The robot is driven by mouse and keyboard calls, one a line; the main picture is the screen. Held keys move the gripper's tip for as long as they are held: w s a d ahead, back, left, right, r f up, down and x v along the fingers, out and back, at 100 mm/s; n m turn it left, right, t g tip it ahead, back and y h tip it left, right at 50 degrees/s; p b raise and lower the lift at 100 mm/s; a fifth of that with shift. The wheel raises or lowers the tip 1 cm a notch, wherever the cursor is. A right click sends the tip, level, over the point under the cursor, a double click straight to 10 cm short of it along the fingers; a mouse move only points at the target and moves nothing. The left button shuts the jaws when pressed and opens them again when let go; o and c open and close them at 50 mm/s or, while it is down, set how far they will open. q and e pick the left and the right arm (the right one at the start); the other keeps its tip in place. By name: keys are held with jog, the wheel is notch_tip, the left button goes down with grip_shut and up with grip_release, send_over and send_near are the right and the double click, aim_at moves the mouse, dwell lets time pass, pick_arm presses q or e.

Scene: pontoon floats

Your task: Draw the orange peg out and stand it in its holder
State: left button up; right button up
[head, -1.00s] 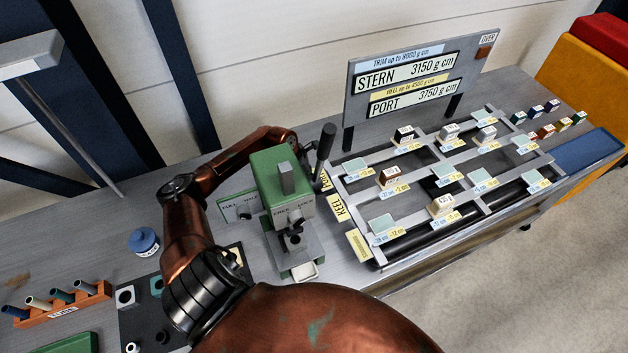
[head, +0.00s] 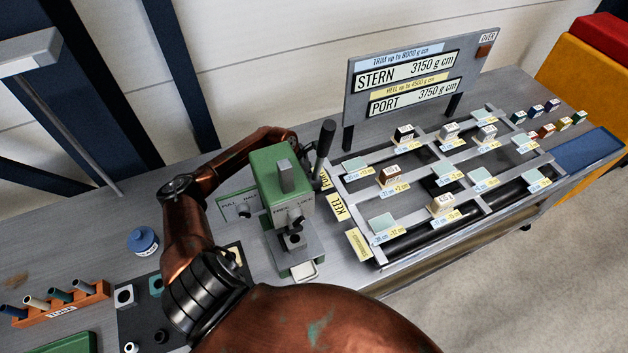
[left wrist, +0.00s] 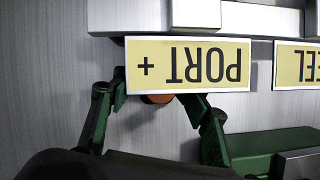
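A small rounded orange end, likely the orange peg (left wrist: 157,99), shows below the PORT + label (left wrist: 188,65) in the left wrist view. The label hides most of it. My left gripper (left wrist: 155,98) has its dark green fingers either side of the orange end, with a gap at the left finger. The label covers the fingertips, so I cannot tell whether they touch it. My right gripper is out of view. I cannot tell which thing is the peg's holder.
A black lever (head: 323,150) stands beside the green device. A slotted frame with weights (head: 455,205) lies to the right, below a sign (head: 415,85). An orange rack (head: 62,305) of several pegs and a blue pot (head: 145,240) are at left.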

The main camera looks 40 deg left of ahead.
pick_arm(q)
jog(key=shift+o, duration=0.5)
jog(key=shift+s+a+f, duration=0.1)
jog(key=shift+s+f, duration=0.2)
jog(key=shift+f, duration=0.35)
jog(key=shift+s+a+r, duration=0.1)
jog(key=shift+r, duration=0.2)
jog(key=v, duration=1.2)
jog(key=shift+w+r, duration=0.15)
jog(key=shift+w, duration=0.15)
